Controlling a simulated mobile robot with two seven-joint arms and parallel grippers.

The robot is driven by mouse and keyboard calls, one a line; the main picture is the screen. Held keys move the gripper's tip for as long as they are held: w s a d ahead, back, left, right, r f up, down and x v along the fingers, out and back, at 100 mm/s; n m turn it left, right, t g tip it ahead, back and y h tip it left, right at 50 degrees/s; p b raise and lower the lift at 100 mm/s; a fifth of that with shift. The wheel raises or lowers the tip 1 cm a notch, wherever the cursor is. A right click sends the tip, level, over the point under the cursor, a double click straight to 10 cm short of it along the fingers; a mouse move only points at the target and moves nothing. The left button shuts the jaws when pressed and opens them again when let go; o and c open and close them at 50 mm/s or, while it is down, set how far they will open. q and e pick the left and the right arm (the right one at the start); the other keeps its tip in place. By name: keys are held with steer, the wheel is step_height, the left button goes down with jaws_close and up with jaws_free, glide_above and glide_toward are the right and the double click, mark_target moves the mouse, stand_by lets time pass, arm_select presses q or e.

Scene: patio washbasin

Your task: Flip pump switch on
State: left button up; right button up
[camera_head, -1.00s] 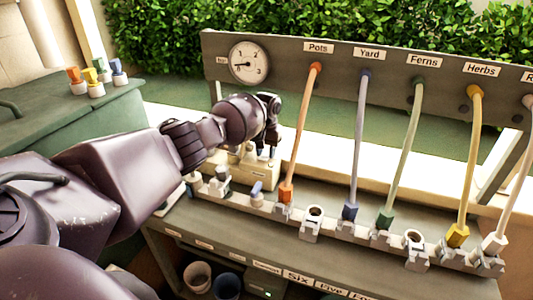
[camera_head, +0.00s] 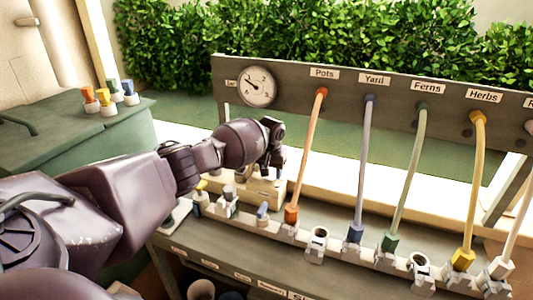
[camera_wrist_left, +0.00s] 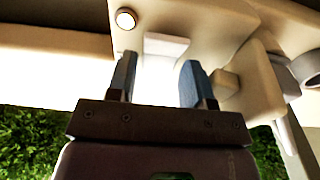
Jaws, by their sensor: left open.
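The cream pump box (camera_head: 262,192) stands behind the valve rail, partly hidden by my left gripper. In the left wrist view its cream face (camera_wrist_left: 205,20) fills the top, with a pale rectangular piece (camera_wrist_left: 166,46) that looks like the switch and a lit round lamp (camera_wrist_left: 125,18). My left gripper (camera_head: 272,172) is above the box, pointing down. In the wrist view its two blue-grey fingertips (camera_wrist_left: 157,75) are apart with nothing between them, just short of the pale piece. Contact cannot be told. My right gripper is not in view.
Orange, grey-blue, green and yellow hoses (camera_head: 305,155) run from the labelled board (camera_head: 400,95) to the valve rail (camera_head: 335,245), close right of my left gripper. A dial gauge (camera_head: 257,86) is on the board. Coloured connectors (camera_head: 104,98) stand on a green chest (camera_head: 75,130).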

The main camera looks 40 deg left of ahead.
arm_select(q)
steer(key=shift+s+r+t, duration=0.1)
steer(key=shift+s+t, duration=0.1)
steer(key=shift+t, duration=0.4)
steer(key=shift+t+y, duration=0.3)
steer(key=b, duration=0.2)
steer(key=f+t+b, duration=0.1)
steer(key=shift+s+b, duration=0.25)
steer(key=shift+b, duration=0.15)
steer(key=p+v, duration=0.2)
steer(key=v, duration=0.9)
steer(key=shift+s+d+r+p, duration=0.15)
steer(key=shift+d+r+p, duration=0.05)
steer(key=shift+r+p, duration=0.1)
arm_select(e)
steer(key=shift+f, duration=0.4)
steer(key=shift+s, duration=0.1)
arm_select(q)
steer(key=shift+f, duration=0.1)
